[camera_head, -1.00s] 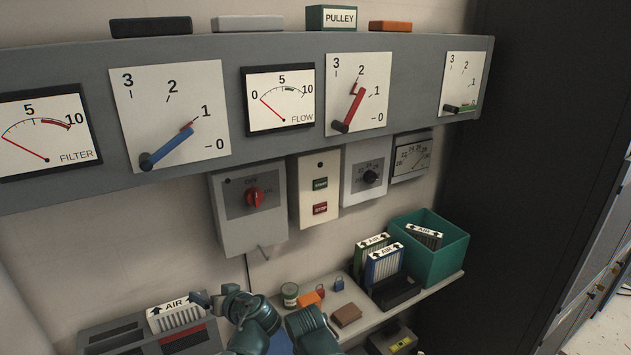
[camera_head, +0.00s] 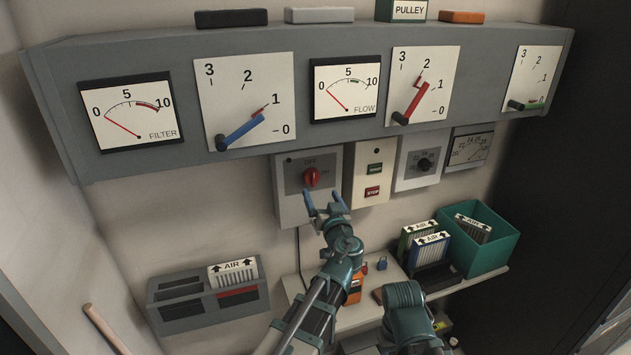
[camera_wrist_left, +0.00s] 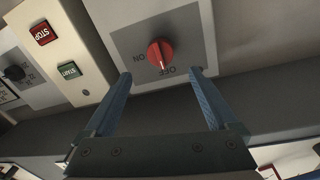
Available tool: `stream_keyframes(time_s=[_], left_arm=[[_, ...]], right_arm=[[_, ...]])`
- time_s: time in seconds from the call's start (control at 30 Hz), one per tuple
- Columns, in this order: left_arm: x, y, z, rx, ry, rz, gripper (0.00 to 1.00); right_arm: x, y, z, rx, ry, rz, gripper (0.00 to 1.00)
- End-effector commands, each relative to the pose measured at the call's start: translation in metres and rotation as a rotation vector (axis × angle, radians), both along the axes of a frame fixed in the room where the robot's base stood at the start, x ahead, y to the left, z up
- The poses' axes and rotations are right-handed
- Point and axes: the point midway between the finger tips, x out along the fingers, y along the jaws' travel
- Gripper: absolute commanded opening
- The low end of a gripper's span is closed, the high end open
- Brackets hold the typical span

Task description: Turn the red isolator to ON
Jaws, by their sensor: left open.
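The red isolator (camera_head: 312,177) is a red rotary knob on a dark grey plate of a light grey wall box (camera_head: 292,209). In the head view OFF is above the knob and ON to its right. In the left wrist view, seen upside down, the red isolator (camera_wrist_left: 160,53) has its white mark toward OFF. My left gripper (camera_head: 321,196) is open and empty, just below and in front of the knob. In the left wrist view its blue fingers (camera_wrist_left: 160,78) stand apart, one either side of the knob, without visible contact. My right gripper is not seen.
A panel with start and stop buttons (camera_head: 368,178) and a dial box (camera_head: 421,163) are right of the isolator. The grey gauge shelf (camera_head: 300,55) overhangs above. Below are a filter rack (camera_head: 180,305), a green crate (camera_head: 490,255) and my right arm (camera_head: 405,312).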

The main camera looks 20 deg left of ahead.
Motion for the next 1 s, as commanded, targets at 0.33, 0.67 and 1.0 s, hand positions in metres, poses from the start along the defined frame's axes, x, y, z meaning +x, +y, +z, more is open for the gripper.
stream_keyframes(time_s=[0.33, 0.67, 1.0], left_arm=[[0.059, 0.032, 0.000, 0.000, 0.000, 0.002, 0.92], [0.076, 0.042, 0.000, 0.000, 0.001, 0.001, 0.92], [0.076, 0.042, 0.000, 0.000, 0.001, 0.000, 0.78]], right_arm=[[0.000, 0.000, 0.000, 0.000, 0.000, 0.000, 0.50], [0.000, 0.000, 0.000, 0.000, 0.000, 0.000, 0.50], [0.000, 0.000, 0.000, 0.000, 0.000, 0.000, 0.50]])
